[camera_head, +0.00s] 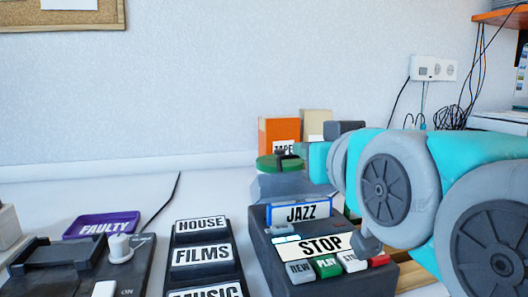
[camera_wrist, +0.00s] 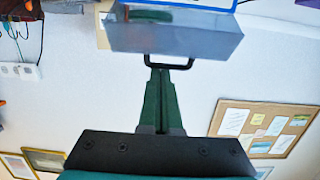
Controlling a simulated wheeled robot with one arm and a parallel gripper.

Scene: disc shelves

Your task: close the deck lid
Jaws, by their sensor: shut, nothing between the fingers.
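The deck (camera_head: 325,268) is a dark box with a STOP display and a row of buttons. A blue-framed JAZZ label (camera_head: 300,212) stands at its back. The deck lid (camera_head: 285,187), a grey see-through panel, is raised behind that label. In the wrist view the lid (camera_wrist: 175,40) is at the top, with a black handle (camera_wrist: 170,64) below it. My gripper (camera_wrist: 161,72) is shut and empty, its green fingertips at the handle; touching or just short of it, I cannot tell. In the head view my gripper (camera_head: 299,151) is above the lid, partly hidden by my arm.
A black label stand (camera_head: 205,252) with HOUSE, FILMS and MUSIC is left of the deck. A purple FAULTY tray (camera_head: 101,225) and a dark switch unit (camera_head: 75,270) lie farther left. An orange box (camera_head: 279,133) stands behind the lid. My arm covers the right side.

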